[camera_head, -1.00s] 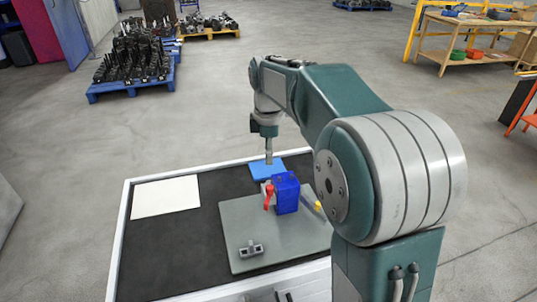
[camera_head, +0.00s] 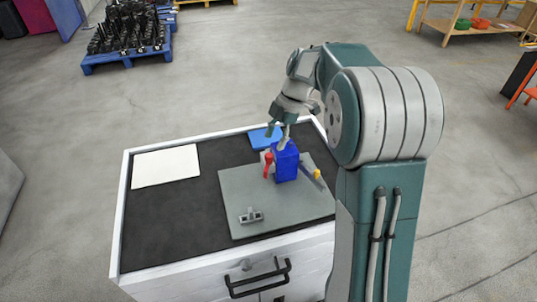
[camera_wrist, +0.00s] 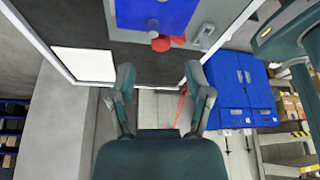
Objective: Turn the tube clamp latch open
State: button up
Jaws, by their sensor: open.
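A blue block (camera_head: 286,162) stands on a grey plate (camera_head: 240,190) on the workbench. A red lever (camera_head: 268,165) hangs on its left side. A yellow-tipped part (camera_head: 316,174) lies to its right, and a small grey bracket (camera_head: 251,216) sits near the plate's front. I cannot tell for sure which part is the tube clamp latch. My gripper (camera_head: 281,138) is open, tilted, near the top of the blue block; contact cannot be told. In the wrist view my gripper (camera_wrist: 159,90) is empty, with the blue block (camera_wrist: 155,14) and red lever (camera_wrist: 161,43) ahead of its fingers.
A blue pad (camera_head: 262,139) lies behind the block. A white sheet (camera_head: 166,166) lies on the dark bench top at left, with clear room before it. The bench has a pale raised rim (camera_head: 124,190). Loaded pallets stand on the floor behind.

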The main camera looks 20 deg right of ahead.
aim_at(269, 154)
jog(key=x, duration=0.5)
jog(key=shift+f, duration=0.35)
grip_shut()
